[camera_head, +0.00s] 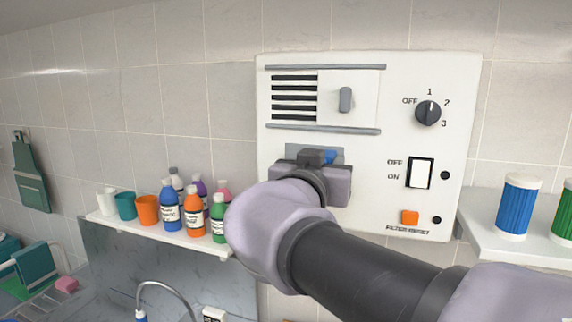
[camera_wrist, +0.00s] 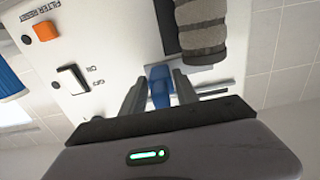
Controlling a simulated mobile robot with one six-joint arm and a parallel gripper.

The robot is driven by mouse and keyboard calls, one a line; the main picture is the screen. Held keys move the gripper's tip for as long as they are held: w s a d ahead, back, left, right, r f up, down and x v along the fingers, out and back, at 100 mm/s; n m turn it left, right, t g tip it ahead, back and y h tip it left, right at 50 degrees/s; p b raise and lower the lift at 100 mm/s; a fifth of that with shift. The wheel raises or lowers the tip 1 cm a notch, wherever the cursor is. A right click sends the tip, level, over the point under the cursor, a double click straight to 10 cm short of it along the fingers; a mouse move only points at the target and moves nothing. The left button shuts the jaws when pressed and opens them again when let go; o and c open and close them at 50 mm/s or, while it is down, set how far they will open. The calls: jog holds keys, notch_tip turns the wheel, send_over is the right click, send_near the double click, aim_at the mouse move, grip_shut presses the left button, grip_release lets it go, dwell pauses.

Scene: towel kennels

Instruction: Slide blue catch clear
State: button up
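The blue catch (camera_head: 329,156) is on the white wall panel (camera_head: 375,75), below the vent, partly hidden behind my gripper in the head view. In the wrist view the blue catch (camera_wrist: 160,88) stands between my gripper's two grey fingers (camera_wrist: 160,90). The fingers straddle it, one on each side, with a narrow gap showing along its lower part. Contact at the fingertips cannot be made out. My gripper (camera_head: 318,165) is at the panel in the head view, its fingers mostly hidden by its own body.
A dark ribbed roll (camera_wrist: 205,35) is close beside the catch in the wrist view. The panel also has a dial (camera_head: 428,113), a rocker switch (camera_head: 420,173) and an orange button (camera_head: 410,218). Bottles (camera_head: 194,215) stand on the left shelf; a blue canister (camera_head: 518,207) stands at right.

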jog(key=shift+d, duration=0.15)
jog(key=shift+r, duration=0.1)
jog(key=shift+s+a, duration=0.25)
jog(key=b+v, duration=0.2)
jog(key=v, duration=1.5)
jog(key=shift+d, duration=0.1)
